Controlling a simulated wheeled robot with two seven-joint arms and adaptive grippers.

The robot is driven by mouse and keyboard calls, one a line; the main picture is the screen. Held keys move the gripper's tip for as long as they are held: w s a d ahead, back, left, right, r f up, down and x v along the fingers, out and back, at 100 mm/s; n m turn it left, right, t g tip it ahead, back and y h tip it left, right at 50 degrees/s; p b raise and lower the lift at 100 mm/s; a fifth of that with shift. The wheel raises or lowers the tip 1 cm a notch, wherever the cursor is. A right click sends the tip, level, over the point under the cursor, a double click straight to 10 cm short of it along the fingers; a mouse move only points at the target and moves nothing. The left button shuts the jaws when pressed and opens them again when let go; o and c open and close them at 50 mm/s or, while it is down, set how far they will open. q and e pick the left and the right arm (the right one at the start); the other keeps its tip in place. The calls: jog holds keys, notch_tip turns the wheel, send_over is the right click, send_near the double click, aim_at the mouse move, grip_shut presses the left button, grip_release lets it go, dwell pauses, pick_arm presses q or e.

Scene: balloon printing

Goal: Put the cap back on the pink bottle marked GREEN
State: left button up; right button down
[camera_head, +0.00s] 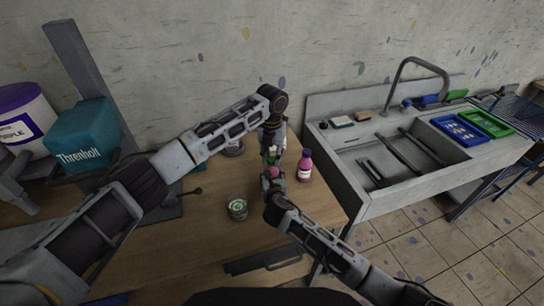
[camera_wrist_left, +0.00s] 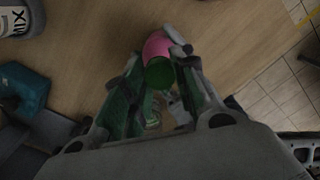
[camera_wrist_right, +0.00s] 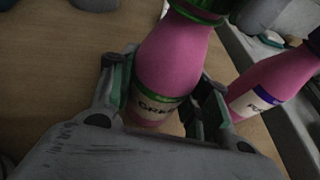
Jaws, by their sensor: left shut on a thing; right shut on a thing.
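The pink bottle marked GREEN (camera_wrist_right: 172,62) is upright in the right wrist view, with part of its label readable. My right gripper (camera_wrist_right: 160,98) is shut around its body; in the head view, the bottle (camera_head: 272,171) is mostly hidden between my two hands. A dark green cap (camera_wrist_left: 159,73) shows between the fingertips of my left gripper (camera_wrist_left: 160,78), which is shut on it, with pink bottle behind it. Green also shows at the bottle's top in the right wrist view. I cannot tell whether the cap is seated. In the head view, my left gripper (camera_head: 272,148) is directly above the right one.
A second pink bottle (camera_head: 304,166) with a purple-banded label stands close to the right. An open tin with green inside (camera_head: 238,207) stands at the front left. A teal box (camera_head: 88,140) and a sink unit (camera_head: 350,205) flank the table. Bare wood lies around the tin.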

pick_arm(q)
jog(key=m, duration=0.2)
jog(key=shift+m, duration=0.3)
pick_arm(e)
jog(key=shift+f, duration=0.1)
pick_arm(q)
jog(key=o, duration=0.7)
jog(key=shift+r, duration=0.1)
notch_tip(320, 180, up, 12)
dwell(0.4)
pick_arm(e)
jog(key=c, duration=0.6)
grip_release()
jog(key=shift+s, duration=0.1)
